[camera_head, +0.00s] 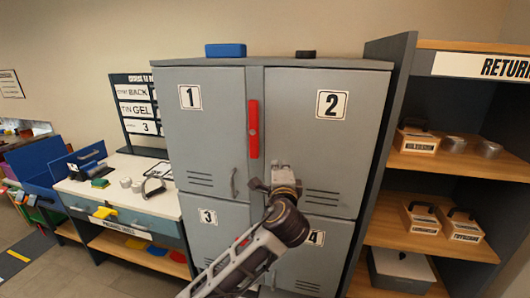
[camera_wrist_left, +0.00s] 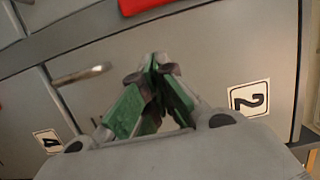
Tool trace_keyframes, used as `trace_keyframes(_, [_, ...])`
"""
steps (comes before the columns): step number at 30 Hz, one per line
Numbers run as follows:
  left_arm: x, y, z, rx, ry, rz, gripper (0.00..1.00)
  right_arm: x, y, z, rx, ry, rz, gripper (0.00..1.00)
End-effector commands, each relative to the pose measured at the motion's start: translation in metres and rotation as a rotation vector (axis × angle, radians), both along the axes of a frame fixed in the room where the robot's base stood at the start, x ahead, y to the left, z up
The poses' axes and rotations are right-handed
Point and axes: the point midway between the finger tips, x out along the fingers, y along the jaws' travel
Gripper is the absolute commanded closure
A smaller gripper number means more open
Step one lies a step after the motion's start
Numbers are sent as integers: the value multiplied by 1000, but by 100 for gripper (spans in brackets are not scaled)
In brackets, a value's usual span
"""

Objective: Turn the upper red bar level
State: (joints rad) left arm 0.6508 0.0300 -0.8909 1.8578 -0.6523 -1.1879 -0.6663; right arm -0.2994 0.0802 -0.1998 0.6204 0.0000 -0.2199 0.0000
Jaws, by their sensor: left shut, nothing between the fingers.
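The upper red bar (camera_head: 253,130) stands upright on the grey strip between locker doors 1 and 2. A red edge of it also shows at the top of the left wrist view (camera_wrist_left: 150,5). My left gripper (camera_head: 273,182) is in front of the lower part of door 2, below and right of the bar and apart from it. In the left wrist view its green-padded fingers (camera_wrist_left: 154,80) are closed together with nothing between them. A small piece of a lower red bar (camera_head: 243,243) shows behind my left arm, which hides the rest. My right gripper is not in view.
The grey locker (camera_head: 300,61) has numbered doors and a handle (camera_head: 235,183) on door 1. A blue box (camera_head: 225,50) and a dark object (camera_head: 306,54) lie on top. A desk (camera_head: 110,195) stands left, and a shelf with boxes (camera_head: 420,240) right.

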Motion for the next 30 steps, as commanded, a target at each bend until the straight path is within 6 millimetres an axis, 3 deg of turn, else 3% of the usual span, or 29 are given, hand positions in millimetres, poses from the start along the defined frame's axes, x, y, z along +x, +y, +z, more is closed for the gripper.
trace_keyframes(11, [7, 0, 0, -1, 0, 0, 100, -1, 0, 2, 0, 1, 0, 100])
trace_keyframes(30, [64, -4, 1, 0, 0, 1, 100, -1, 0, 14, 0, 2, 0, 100])
